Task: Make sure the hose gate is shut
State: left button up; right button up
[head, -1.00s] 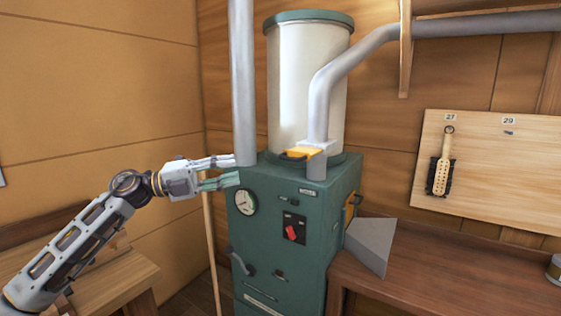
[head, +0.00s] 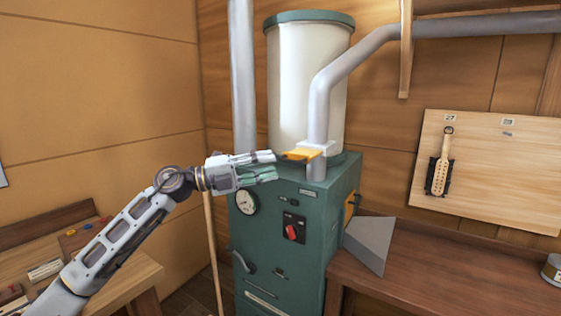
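The hose gate is a yellow-orange plate (head: 299,155) at the foot of the grey hose pipe (head: 320,100), in a pale collar on top of the green machine (head: 262,275). The plate sticks out of the collar to the left. How far it is pushed in I cannot tell. My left gripper (head: 276,166) points right, with its two fingers apart and nothing between them. Its fingertips are just left of the plate; whether they touch it I cannot tell. My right gripper is not in view.
A white drum (head: 305,85) and a vertical grey pipe (head: 242,75) stand behind the gripper. The machine front has a gauge (head: 246,202) and a red switch (head: 291,232). A wooden bench (head: 440,270) is at right, a brush (head: 440,170) hangs on a board.

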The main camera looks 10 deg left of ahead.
aim_at(285, 161)
pick_arm(q)
jog(key=x, duration=0.3)
jog(key=shift+r, duration=0.1)
jog(key=shift+w+d+p, duration=0.25)
jog(key=shift+d+p, duration=0.1)
jog(key=shift+d, duration=0.2)
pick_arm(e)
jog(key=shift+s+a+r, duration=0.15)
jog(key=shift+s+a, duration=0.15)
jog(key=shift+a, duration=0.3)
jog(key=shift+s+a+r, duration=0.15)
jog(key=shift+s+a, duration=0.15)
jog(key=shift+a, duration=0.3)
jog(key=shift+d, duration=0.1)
pick_arm(q)
grip_shut()
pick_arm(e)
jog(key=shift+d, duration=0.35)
